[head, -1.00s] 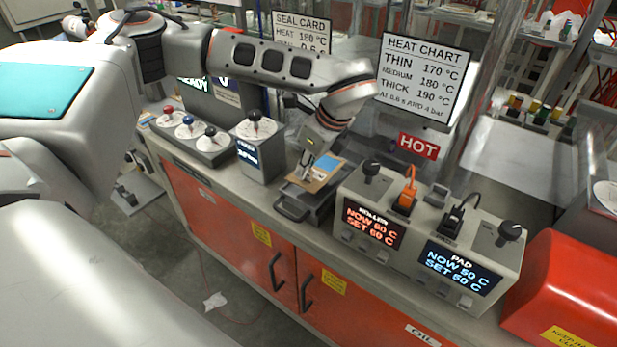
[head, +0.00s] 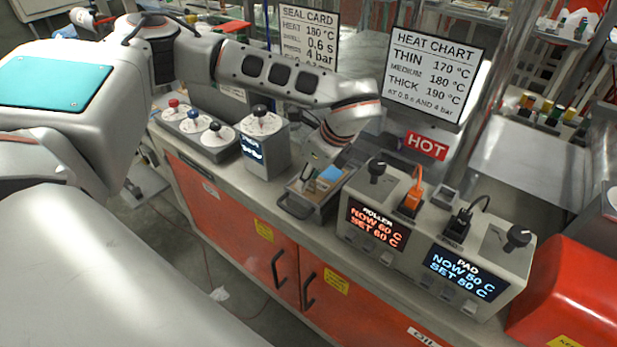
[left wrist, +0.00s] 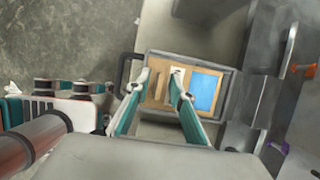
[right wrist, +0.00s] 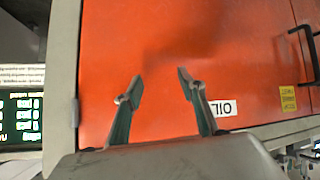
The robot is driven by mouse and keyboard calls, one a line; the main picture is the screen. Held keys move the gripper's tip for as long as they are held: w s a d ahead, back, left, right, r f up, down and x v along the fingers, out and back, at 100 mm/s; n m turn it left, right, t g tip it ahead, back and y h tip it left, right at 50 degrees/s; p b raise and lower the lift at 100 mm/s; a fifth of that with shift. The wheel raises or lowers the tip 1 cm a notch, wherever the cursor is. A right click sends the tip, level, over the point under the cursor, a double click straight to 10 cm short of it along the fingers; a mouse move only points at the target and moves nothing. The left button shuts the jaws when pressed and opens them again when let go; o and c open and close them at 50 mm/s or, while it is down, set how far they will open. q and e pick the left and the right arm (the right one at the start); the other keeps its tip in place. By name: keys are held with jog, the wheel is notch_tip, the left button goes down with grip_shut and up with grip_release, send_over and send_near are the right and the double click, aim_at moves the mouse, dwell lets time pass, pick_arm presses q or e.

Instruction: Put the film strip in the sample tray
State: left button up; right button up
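The sample tray, a grey box with a handle (head: 293,207), stands on the bench; it also shows in the left wrist view (left wrist: 231,102). In it lie a tan card, a blue square (left wrist: 204,92), a small white piece (left wrist: 178,74) and a narrow brown strip. I cannot tell which piece is the film strip. My left gripper (left wrist: 160,80) points down over the tray, its fingers apart with the brown strip in view between them. Contact is unclear. My right gripper (right wrist: 157,88) is open and empty, facing a red cabinet front; it is out of the head view.
A control box (head: 430,235) with ROLLER and PAD displays stands right of the tray. A grey dial box (head: 263,150) and a panel of several knobs (head: 200,133) are left of it. A red HOT sign (head: 427,146) is behind. A red housing (head: 570,295) is far right.

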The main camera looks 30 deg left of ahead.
pick_arm(q)
jog(key=v, duration=1.2)
jog(key=shift+a, duration=0.1)
